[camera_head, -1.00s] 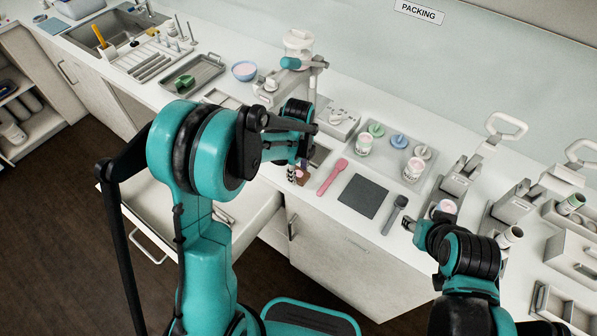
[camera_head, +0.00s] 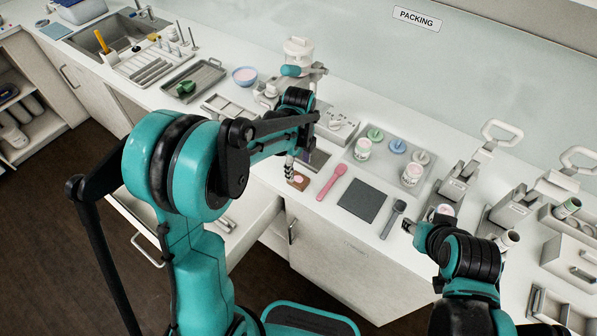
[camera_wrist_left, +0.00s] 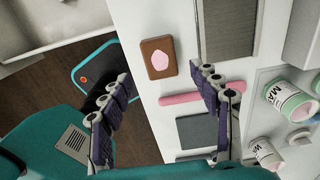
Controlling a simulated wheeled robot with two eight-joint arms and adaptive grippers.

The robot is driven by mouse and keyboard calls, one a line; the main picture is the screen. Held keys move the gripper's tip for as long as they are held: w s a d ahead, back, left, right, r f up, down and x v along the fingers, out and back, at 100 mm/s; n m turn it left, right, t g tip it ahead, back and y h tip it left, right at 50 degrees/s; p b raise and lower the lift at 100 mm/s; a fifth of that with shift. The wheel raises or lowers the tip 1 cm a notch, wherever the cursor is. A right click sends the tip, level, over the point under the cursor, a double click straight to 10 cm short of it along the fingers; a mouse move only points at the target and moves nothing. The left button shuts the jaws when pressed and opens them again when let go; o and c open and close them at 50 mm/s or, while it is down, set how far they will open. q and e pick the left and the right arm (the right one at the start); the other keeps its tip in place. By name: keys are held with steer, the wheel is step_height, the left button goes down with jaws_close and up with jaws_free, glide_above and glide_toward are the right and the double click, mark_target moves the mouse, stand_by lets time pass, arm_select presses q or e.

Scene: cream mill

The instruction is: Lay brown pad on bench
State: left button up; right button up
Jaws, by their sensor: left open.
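The brown pad (camera_head: 304,186), a small square with a pink round patch on top, lies flat on the white bench (camera_head: 268,170) near its front edge, left of the pink spatula. It also shows whole in the left wrist view (camera_wrist_left: 148,70). My left gripper (camera_head: 289,179) is just left of the pad in the head view. In the left wrist view, my left gripper (camera_wrist_left: 158,78) has its fingers wide apart, with nothing between them and the pad clear of both. My right gripper (camera_head: 424,228) is by a pink-filled jar (camera_head: 445,210); its jaws are too small to read.
The pink spatula (camera_head: 332,184), a dark grey mat (camera_head: 362,199) and a grey spatula (camera_head: 394,216) lie to the right. A tray (camera_head: 377,171) with jars and lids is behind them. An open drawer (camera_head: 150,213) juts out below the bench at left.

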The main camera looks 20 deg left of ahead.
mark_target(298, 179)
arm_select(q)
steer(key=s+a+r+n+t+p, duration=0.15)
steer(key=s+r+n+t, duration=0.25)
steer(key=s+r+n, duration=0.8)
steer(key=s+n+t, duration=0.1)
steer(key=n, duration=0.2)
steer(key=s+a+n+t, duration=0.1)
steer(key=s+n, duration=0.1)
steer(key=n, duration=0.1)
steer(key=s+n+t, duration=0.1)
steer(key=s+n, duration=0.1)
steer(key=n, duration=0.2)
steer(key=shift+a+r, duration=0.15)
steer(key=shift+r, duration=0.05)
steer(key=shift+f+b, duration=0.1)
steer(key=shift+b, duration=0.2)
